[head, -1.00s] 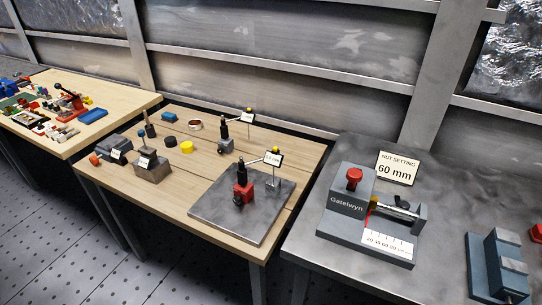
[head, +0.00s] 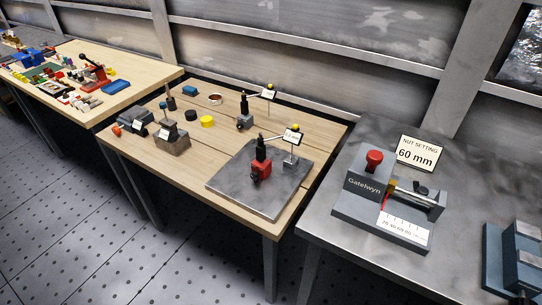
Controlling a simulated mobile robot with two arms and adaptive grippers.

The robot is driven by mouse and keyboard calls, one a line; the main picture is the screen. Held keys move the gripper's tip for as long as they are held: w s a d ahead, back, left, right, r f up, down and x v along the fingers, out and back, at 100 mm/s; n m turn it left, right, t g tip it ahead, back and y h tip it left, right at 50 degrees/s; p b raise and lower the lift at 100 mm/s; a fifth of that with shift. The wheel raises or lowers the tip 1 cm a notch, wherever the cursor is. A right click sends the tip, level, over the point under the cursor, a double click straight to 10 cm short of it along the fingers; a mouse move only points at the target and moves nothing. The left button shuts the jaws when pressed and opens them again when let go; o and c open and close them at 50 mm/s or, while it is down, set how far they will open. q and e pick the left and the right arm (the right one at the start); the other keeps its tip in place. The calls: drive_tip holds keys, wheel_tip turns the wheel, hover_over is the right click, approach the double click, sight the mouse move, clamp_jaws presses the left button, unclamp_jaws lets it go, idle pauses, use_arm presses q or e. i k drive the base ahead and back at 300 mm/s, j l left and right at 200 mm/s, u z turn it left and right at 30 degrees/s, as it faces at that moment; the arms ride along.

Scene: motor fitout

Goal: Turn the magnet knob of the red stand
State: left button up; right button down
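The red stand (head: 261,171) is a small red base block with a black post, standing on a grey metal plate (head: 226,183) on the middle wooden table. An arm runs from its post to the right, near a small white label (head: 292,136). A darker spot shows low on the front of the red base, but the magnet knob is too small to make out clearly. Neither of my grippers is in view.
A similar grey-based stand (head: 244,122) is behind it, with a yellow cylinder (head: 207,121) and dark blocks (head: 172,143) to the left. A grey bench with the Gatelwyn device (head: 370,185) is at right. Patterned floor (head: 190,255) in front is clear.

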sight(254, 175)
drive_tip(key=z, duration=0.65)
drive_tip(key=j+z, duration=0.2)
drive_tip(key=z, duration=0.25)
drive_tip(key=j+z, duration=0.25)
drive_tip(key=z, duration=0.15)
drive_tip(key=j+z, duration=0.2)
drive_tip(key=z, duration=0.25)
drive_tip(key=j+z, duration=0.25)
drive_tip(key=z, duration=0.15)
drive_tip(key=j+z, duration=0.15)
drive_tip(key=z, duration=0.3)
drive_tip(key=k, duration=0.05)
